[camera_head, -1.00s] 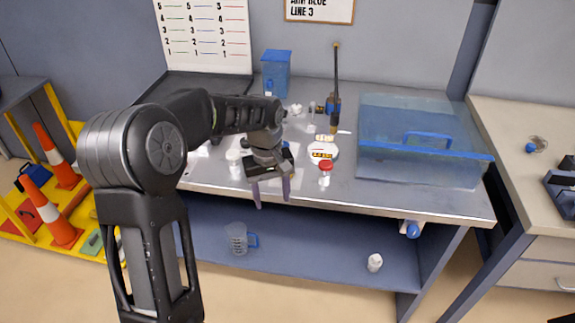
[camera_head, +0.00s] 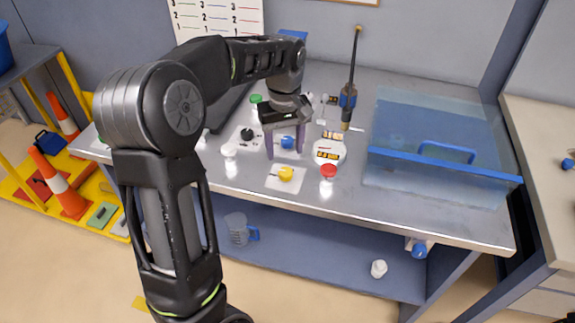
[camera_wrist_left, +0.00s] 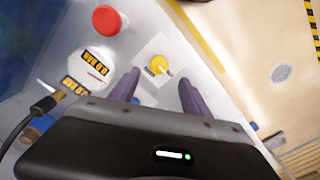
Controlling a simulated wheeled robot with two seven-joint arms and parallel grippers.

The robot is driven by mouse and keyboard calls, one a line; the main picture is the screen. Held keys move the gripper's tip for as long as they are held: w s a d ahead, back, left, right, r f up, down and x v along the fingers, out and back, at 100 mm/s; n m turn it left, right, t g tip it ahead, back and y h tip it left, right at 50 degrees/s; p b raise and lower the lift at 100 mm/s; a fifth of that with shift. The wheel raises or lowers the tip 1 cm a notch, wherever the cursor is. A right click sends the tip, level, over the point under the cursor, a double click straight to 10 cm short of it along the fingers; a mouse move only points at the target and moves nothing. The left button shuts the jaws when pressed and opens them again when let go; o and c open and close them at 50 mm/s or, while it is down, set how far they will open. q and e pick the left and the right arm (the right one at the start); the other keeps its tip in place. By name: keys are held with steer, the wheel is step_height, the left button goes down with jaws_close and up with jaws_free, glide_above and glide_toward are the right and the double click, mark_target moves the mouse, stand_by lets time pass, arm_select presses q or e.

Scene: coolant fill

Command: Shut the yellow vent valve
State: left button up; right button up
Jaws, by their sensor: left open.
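The yellow vent valve (camera_head: 286,174) sits on a white square plate on the metal bench, near its front edge. In the left wrist view the yellow valve (camera_wrist_left: 158,65) lies ahead of my fingertips, with its small handle pointing toward the lower right. My left gripper (camera_head: 286,156) is open and empty, its two purple fingers pointing down, just behind the yellow valve in the head view. In the left wrist view the open fingers (camera_wrist_left: 157,85) stand apart, short of the valve. I cannot see my right gripper.
A blue valve (camera_head: 287,142) is close to my left fingers. A red knob (camera_head: 328,171) stands right of the yellow valve, beside a white gauge with labels (camera_head: 329,150). A black valve (camera_head: 247,134) and a white knob (camera_head: 229,150) are left.

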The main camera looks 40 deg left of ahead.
mark_target(286, 171)
arm_select(q)
steer(key=shift+w+f, duration=0.15)
steer(key=shift+f, duration=0.25)
steer(key=shift+f+p, duration=0.5)
steer(key=shift+f, duration=3.1)
steer(key=shift+c, duration=0.6)
jaws_close()
